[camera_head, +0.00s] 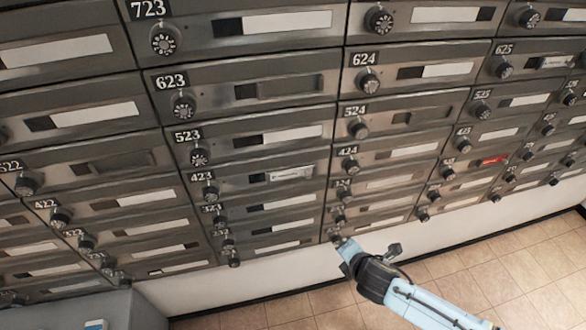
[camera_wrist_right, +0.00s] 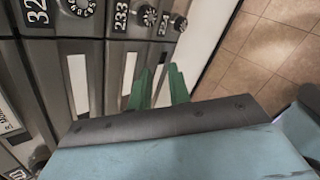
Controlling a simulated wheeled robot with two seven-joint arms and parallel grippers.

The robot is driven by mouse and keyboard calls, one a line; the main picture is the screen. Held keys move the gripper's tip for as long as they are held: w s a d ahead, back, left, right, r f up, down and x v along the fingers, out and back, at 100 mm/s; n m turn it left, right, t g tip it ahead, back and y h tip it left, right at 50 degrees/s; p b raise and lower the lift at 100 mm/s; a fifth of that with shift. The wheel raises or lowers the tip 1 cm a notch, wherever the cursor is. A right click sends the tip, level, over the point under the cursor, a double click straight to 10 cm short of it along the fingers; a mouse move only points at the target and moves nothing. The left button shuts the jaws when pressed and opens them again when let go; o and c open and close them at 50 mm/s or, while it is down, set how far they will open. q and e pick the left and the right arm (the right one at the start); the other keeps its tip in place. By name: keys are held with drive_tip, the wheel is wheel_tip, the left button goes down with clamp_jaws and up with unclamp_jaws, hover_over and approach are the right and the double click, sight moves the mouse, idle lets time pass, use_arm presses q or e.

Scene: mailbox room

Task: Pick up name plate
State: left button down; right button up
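Several white name plates sit in slots on the mailbox fronts. One with printed marks (camera_head: 290,173) is in the slot of box 423, another (camera_head: 556,62) is at box 625, and a red one (camera_head: 493,160) is at the right. My right gripper (camera_head: 340,242) is low by the bottom row of mailboxes. In the right wrist view its two green fingers (camera_wrist_right: 159,88) are apart, with a pale strip visible between them. I cannot tell whether they touch anything. A plain white plate (camera_wrist_right: 78,84) shows to their left. My left gripper is not in view.
A wall of metal mailboxes with round dials (camera_head: 163,40) fills most of the head view. A grey surface (camera_head: 135,312) stands at the bottom left. White wall and tiled floor (camera_head: 480,265) lie below the boxes, with open floor at the right.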

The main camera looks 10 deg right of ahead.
drive_tip(key=w+a+r+n+t, duration=0.1)
drive_tip(key=a+r+n, duration=0.15)
drive_tip(key=r, duration=0.35)
drive_tip(key=w+a+r+n+t, duration=0.1)
drive_tip(key=r+n, duration=0.3)
drive_tip(key=r, duration=0.3)
drive_tip(key=n+t+y+p, duration=0.1)
drive_tip(key=n+t+y, duration=0.1)
drive_tip(key=n, duration=0.3)
approach(309, 177)
drive_tip(key=shift+b+x, duration=0.6)
drive_tip(key=shift+x, duration=3.7)
drive_tip(key=shift+r, duration=0.1)
clamp_jaws()
